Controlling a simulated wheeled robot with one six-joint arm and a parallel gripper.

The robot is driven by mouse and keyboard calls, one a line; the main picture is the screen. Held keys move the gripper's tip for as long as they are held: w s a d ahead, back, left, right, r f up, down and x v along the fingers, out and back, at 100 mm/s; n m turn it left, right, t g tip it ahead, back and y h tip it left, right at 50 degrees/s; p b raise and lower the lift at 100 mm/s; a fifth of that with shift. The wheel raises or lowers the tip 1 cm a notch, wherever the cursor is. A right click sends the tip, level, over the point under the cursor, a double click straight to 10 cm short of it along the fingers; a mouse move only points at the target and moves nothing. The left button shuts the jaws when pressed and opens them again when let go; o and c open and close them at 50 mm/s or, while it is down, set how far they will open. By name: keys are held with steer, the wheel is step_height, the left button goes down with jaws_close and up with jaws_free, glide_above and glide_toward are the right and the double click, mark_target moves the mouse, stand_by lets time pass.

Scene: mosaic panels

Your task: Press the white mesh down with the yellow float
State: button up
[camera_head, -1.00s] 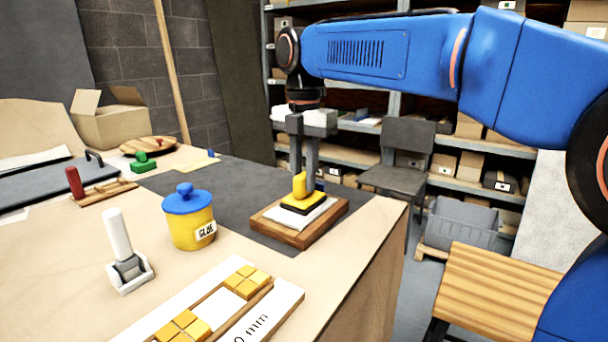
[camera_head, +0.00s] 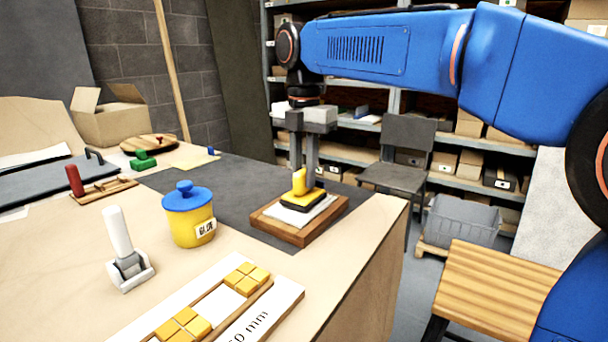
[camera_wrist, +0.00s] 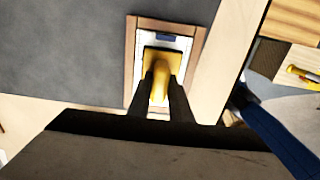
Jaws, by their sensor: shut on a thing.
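The yellow float (camera_head: 300,182) has a yellow handle and a dark base. It lies flat on the white mesh (camera_head: 326,205), which sits on a wooden board (camera_head: 290,234) near the table's right corner. My gripper (camera_head: 303,168) points straight down and is shut on the float's handle. In the wrist view the float (camera_wrist: 160,80) shows between the two fingers (camera_wrist: 163,90), with pale mesh (camera_wrist: 186,46) around it inside the board's frame (camera_wrist: 195,60). The float's base hides the middle of the mesh.
A yellow glue pot (camera_head: 190,222) with a blue lid stands left of the board. A white-handled tool (camera_head: 124,250) and a strip with yellow tiles (camera_head: 215,300) are nearer. The table's right edge is close to the board. A dark mat (camera_head: 236,190) has bare room.

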steer(key=shift+r, duration=3.25)
